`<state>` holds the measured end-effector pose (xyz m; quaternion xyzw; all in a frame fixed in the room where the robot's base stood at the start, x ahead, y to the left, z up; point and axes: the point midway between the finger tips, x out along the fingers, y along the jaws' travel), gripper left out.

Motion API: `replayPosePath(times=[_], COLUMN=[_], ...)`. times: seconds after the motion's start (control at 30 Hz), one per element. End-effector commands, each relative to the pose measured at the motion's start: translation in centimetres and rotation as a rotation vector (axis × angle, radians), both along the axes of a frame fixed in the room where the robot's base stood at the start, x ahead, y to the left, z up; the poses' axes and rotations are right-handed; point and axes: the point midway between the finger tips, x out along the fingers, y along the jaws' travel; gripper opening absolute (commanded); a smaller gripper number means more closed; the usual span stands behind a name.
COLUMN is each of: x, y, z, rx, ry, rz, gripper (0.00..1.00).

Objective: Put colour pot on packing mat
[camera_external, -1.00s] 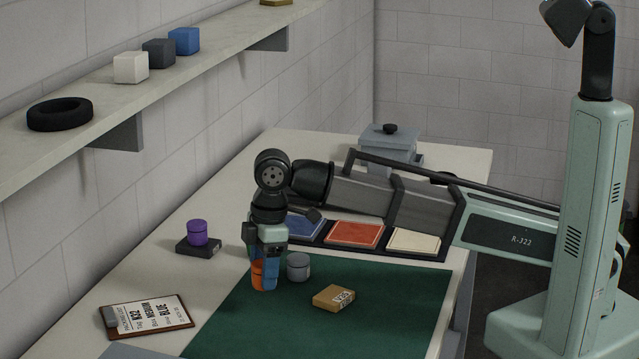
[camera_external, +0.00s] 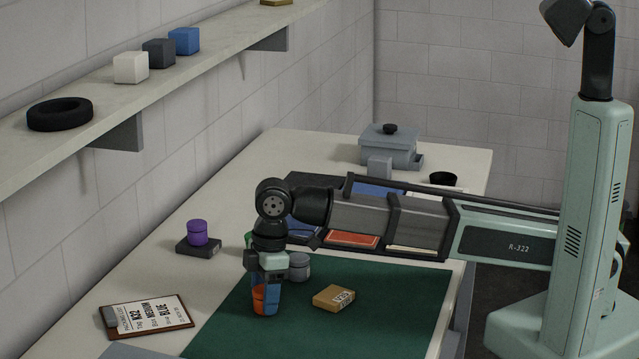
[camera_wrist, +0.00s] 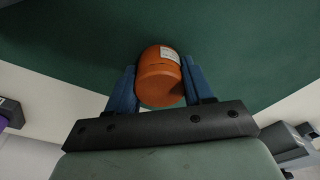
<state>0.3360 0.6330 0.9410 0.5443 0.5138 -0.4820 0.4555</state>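An orange pot (camera_external: 259,299) with a white label is between the blue fingers of my gripper (camera_external: 266,300). In the wrist view, the orange pot (camera_wrist: 161,77) fills the gap between the fingers, with one finger against each side. The green mat (camera_external: 390,310), which I take as the packing mat, lies under the gripper and the pot. The pot is over the mat's left part; I cannot tell whether its base touches the mat.
On the mat are a grey pot (camera_external: 298,267) just behind my gripper and a small cardboard box (camera_external: 334,297) to the right. A purple pot (camera_external: 197,233) stands on a dark block (camera_external: 198,247) at left. A clipboard (camera_external: 147,316) lies front left. The mat's front is clear.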

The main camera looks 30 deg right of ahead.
Motion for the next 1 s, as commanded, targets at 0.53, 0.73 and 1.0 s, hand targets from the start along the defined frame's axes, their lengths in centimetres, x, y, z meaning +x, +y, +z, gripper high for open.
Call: replayPosePath(times=[0.53,0.73,1.0], x=[0.0,0.0,0.0], y=[0.0,-0.1,-0.6], z=[0.2,1.7,5.9], rx=[0.000,0.002,0.003], ry=[0.000,-0.001,-0.001], rz=[0.000,0.000,0.000], gripper=[0.77,0.77,0.77])
